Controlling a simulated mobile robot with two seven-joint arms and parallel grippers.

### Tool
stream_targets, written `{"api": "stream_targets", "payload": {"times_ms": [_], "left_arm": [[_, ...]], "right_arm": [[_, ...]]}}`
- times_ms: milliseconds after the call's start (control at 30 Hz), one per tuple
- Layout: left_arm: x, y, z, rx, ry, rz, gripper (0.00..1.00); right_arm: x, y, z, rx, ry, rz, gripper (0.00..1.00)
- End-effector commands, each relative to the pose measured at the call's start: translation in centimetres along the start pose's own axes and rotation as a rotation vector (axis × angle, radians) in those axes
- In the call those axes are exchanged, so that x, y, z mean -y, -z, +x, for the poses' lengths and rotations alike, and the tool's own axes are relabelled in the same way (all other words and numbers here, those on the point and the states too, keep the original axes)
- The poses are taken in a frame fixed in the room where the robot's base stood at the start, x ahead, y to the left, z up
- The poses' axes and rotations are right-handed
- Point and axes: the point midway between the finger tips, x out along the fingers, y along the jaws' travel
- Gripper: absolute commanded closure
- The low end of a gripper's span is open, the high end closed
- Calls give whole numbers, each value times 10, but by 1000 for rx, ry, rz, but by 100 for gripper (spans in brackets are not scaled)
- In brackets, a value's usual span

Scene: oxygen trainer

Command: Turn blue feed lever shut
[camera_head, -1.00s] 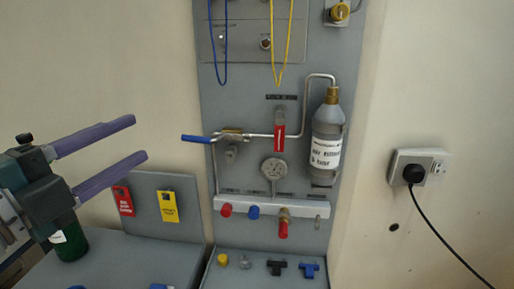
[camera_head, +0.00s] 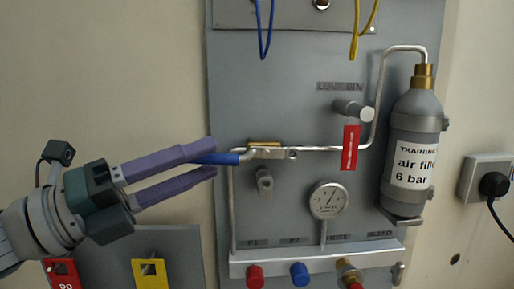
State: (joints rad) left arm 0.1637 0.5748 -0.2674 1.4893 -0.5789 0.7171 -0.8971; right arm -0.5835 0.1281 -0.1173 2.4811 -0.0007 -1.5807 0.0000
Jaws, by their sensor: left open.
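The blue feed lever (camera_head: 225,158) sticks out to the left, about level, from a brass valve (camera_head: 264,145) on the grey panel. Its outer end is partly hidden behind the upper purple finger. My left gripper (camera_head: 214,159) comes in from the left, open, with its two purple fingertips one above the other at the lever's outer half. The lever shows between the fingertips, nearer the upper one. I cannot tell whether either finger touches it. My right gripper is not in view.
A pipe runs right from the valve past a red tag (camera_head: 350,147) to a grey filter bottle (camera_head: 414,155). Below are a grey stub (camera_head: 265,182), a round gauge (camera_head: 329,200) and red (camera_head: 255,277) and blue (camera_head: 299,274) knobs. Blue (camera_head: 264,35) and yellow cords hang above.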

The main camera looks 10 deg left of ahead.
Motion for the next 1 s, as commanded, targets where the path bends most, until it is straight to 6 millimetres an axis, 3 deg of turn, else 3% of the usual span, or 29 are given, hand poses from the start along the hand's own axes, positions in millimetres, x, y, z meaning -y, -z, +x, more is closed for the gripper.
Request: {"api": "stream_targets", "payload": {"times_ms": [200,467,900,1000], "left_arm": [[0,0,21,1,0,0,52],[-1,0,22,0,-1,-1,52],[-1,0,22,0,-1,-1,99],[-1,0,22,0,-2,-1,100]], "right_arm": [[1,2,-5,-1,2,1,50],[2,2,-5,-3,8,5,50],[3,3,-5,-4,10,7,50],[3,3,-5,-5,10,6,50]]}}
